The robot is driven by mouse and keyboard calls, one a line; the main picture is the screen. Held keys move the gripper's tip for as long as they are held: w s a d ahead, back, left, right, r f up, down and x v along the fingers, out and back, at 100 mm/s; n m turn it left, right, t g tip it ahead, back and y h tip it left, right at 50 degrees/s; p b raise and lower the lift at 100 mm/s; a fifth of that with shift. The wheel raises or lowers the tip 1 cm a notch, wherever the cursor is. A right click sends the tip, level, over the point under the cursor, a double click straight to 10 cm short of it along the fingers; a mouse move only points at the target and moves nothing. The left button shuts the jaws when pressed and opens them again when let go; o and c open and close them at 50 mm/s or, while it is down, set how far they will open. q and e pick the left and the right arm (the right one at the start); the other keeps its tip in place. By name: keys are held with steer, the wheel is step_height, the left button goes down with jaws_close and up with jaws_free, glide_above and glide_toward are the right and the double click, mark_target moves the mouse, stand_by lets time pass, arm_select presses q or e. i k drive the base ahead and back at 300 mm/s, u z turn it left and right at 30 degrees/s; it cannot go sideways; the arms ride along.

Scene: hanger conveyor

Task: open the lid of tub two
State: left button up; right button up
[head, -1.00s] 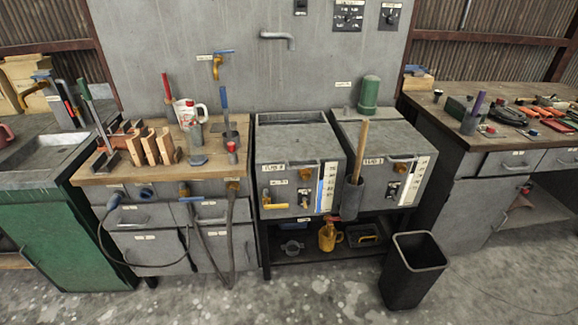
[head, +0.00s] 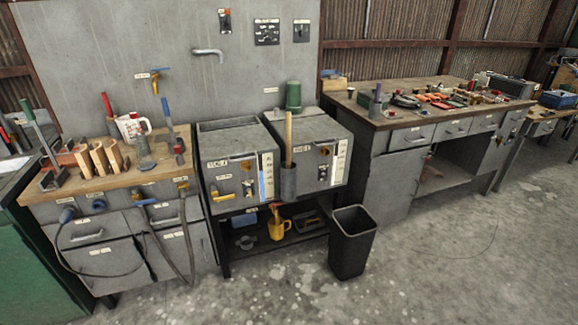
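Two grey box-shaped tubs stand side by side on a dark stand. The left tub (head: 224,167) has a flat grey top with a narrow recessed strip at the back, a front label, a yellow lever and a blue-and-white gauge strip. The right tub (head: 312,139) has a flat grey top that looks shut, a front handle and a white gauge strip. The labels are too small to read surely, so I cannot tell which is tub two. A wooden-handled tool in a grey holder (head: 288,181) stands before the gap between them. Neither gripper is in view.
A black bin (head: 352,242) stands on the floor before the right tub. A yellow jug (head: 277,228) is on the stand's lower shelf. A wooden-topped bench (head: 134,180) with tools is left; another bench (head: 395,158) is right. The concrete floor at right is clear.

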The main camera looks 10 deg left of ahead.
mark_target(228, 142)
steer(key=z, duration=0.35)
steer(key=i, duration=0.95)
steer(key=u, duration=0.2)
